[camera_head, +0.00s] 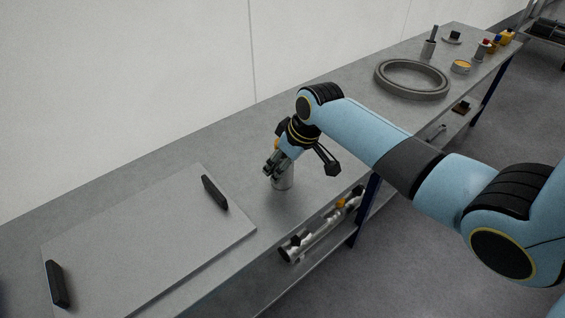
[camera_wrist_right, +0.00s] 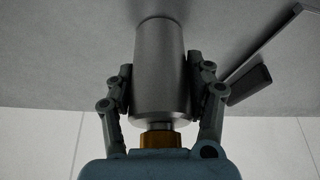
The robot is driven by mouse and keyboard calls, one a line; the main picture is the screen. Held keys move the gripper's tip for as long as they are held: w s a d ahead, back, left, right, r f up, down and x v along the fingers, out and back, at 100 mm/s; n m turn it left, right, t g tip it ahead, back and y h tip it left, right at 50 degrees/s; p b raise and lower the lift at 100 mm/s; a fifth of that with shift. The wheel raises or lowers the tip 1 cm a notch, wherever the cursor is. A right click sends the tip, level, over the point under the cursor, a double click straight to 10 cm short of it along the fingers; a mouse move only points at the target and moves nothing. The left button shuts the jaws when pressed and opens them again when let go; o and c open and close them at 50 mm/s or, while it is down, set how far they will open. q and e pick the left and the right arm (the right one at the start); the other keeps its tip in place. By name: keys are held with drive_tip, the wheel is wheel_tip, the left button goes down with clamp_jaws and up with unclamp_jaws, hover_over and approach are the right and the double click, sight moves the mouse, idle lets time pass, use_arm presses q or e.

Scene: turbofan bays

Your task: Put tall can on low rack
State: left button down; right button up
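The tall can (camera_head: 284,181) is a plain grey metal cylinder at the front part of the workbench. My right gripper (camera_head: 277,165) is over its upper part. In the right wrist view the can (camera_wrist_right: 160,75) lies between the two finger pads of the gripper (camera_wrist_right: 160,88), which press against both its sides. An orange part shows at its near end. I cannot tell whether its base touches the bench. A low shelf (camera_head: 318,262) runs under the bench, perhaps the low rack; the bench hides part of it. My left gripper is not in view.
A flat grey panel (camera_head: 150,240) with two black handles lies on the bench at left. A large grey ring (camera_head: 412,92) and several small containers stand at the far end. A pipe assembly (camera_head: 318,232) lies below the bench edge. A blue bench leg (camera_head: 366,208) stands nearby.

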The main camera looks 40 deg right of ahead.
drive_tip(key=o, duration=0.3)
drive_tip(key=shift+o, duration=0.2)
drive_tip(key=shift+r, duration=0.1)
drive_tip(key=p+v, duration=0.3)
drive_tip(key=v, duration=0.9)
drive_tip(key=shift+s, duration=0.1)
drive_tip(key=s+f+m+g, duration=0.2)
drive_tip(key=s+f+g, duration=0.2)
drive_tip(key=s+f, duration=1.85)
drive_tip(key=s+f+h, duration=0.1)
drive_tip(key=s+f, duration=0.6)
drive_tip(key=s, duration=0.3)
drive_tip(key=s+a+f+h, duration=0.1)
drive_tip(key=s+f, duration=0.6)
drive_tip(key=s, duration=0.3)
drive_tip(key=shift+m+t, duration=0.3)
drive_tip(key=shift+m, duration=0.1)
